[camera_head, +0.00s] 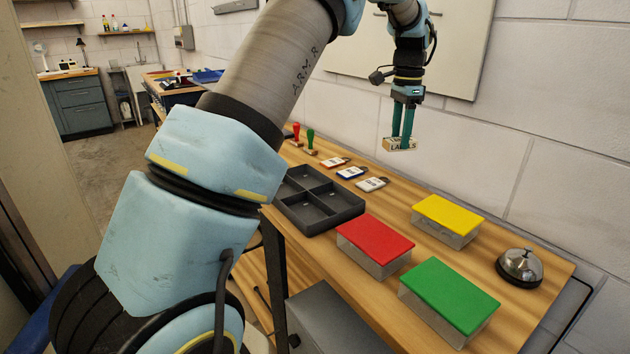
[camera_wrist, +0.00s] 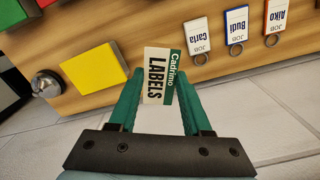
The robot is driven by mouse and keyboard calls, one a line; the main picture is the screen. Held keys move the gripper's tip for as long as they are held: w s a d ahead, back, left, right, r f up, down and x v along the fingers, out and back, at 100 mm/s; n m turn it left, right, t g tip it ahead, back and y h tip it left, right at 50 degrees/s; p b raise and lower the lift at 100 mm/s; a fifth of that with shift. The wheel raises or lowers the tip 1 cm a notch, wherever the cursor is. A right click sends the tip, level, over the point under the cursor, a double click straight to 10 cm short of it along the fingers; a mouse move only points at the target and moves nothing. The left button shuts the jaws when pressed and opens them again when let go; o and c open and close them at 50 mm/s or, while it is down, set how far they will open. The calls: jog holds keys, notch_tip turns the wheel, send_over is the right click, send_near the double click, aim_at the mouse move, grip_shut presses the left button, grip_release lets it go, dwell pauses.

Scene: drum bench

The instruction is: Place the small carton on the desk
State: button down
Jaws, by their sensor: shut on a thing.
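The small carton (camera_head: 400,144), cream and green and marked "LABELS", is held between the green fingertips of my gripper (camera_head: 402,128). It also shows in the wrist view (camera_wrist: 158,77), upright between the two fingers (camera_wrist: 160,95). My gripper is shut on it and holds it in the air above the wooden desk (camera_head: 400,190), near the back wall. The wrist view shows the desk (camera_wrist: 160,35) beyond the carton and pale floor tiles or wall below it.
Boxes with red (camera_head: 375,239), yellow (camera_head: 447,214) and green (camera_head: 450,293) lids stand on the desk. A bell (camera_head: 519,266) is at the right. A dark divided tray (camera_head: 312,200), job tags (camera_head: 351,172) and two stamps (camera_head: 310,138) lie farther left. Some desk between tags and yellow lid is clear.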

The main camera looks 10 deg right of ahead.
jog(key=b, duration=0.4)
send_over(391, 199)
notch_tip(391, 199, down, 5)
notch_tip(391, 199, down, 10)
jog(key=shift+s+r+p, duration=0.1)
jog(key=shift+p, duration=1.1)
jog(key=shift+f, duration=0.2)
jog(key=shift+c, duration=1.7)
grip_release()
jog(key=shift+r, duration=0.1)
